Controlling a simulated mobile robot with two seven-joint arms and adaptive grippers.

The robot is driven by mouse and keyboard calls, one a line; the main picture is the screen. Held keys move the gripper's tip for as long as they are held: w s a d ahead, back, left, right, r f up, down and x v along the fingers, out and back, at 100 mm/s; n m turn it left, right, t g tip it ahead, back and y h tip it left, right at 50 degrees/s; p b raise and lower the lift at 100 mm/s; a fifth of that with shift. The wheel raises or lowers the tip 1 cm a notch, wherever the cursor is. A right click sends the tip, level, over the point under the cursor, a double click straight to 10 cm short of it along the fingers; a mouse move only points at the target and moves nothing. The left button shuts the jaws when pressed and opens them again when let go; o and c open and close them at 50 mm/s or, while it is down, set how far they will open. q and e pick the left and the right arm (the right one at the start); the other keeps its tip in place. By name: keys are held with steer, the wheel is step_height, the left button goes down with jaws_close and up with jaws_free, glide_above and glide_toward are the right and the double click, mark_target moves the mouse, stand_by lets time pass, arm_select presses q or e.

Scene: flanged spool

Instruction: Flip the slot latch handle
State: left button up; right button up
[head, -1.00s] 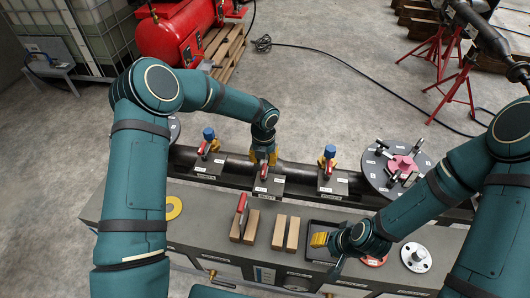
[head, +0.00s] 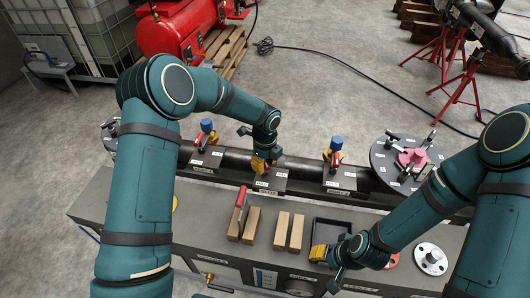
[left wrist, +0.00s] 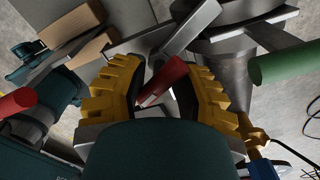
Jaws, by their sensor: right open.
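Three latch stations with red handles stand along a dark pipe behind the bench. The middle station (head: 268,184) is at my left gripper (head: 262,164), which points down over it. In the left wrist view a red handle (left wrist: 168,80) lies slanted between the yellow fingers of my left gripper (left wrist: 165,90); they stand apart, with gaps beside the handle. The left station's red handle (head: 199,140) and the right station's red handle (head: 335,161) stand clear of the grippers. My right gripper (head: 318,254) is open over the bench by a black tray. The station labels are too small to read.
The black tray (head: 331,224) sits on the bench beside several wooden blocks (head: 281,231). Another red handle (head: 240,196) leans at the left blocks. A round plate (head: 388,172) with a pink part stands at the right; a white flange (head: 431,258) lies at the bench's right.

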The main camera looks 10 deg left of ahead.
mark_target(265, 162)
arm_select(q)
steer(key=n+b, duration=0.1)
steer(key=n, duration=0.3)
steer(key=shift+n, duration=0.3)
arm_select(e)
steer(key=shift+s+f, duration=0.25)
steer(key=shift+f, duration=0.6)
arm_select(q)
steer(key=n+b, duration=0.1)
steer(key=n, duration=0.4)
steer(key=shift+b, duration=0.3)
steer(key=shift+r+m+p, duration=0.1)
steer(key=shift+m+p, duration=0.35)
steer(key=shift+m, duration=0.45)
arm_select(e)
steer(key=shift+s+a+f, duration=0.1)
steer(key=shift+f, duration=0.1)
arm_select(q)
step_height(265, 162, up, 6)
steer(key=p, duration=0.3)
steer(key=shift+p, duration=0.4)
steer(key=shift+r+p, duration=0.3)
steer(key=shift+r, duration=0.15)
arm_select(e)
steer(key=r, duration=0.1)
steer(key=w+r, duration=0.1)
steer(key=r, duration=0.2)
steer(key=shift+w+r, duration=0.2)
steer(key=shift+w, duration=0.05)
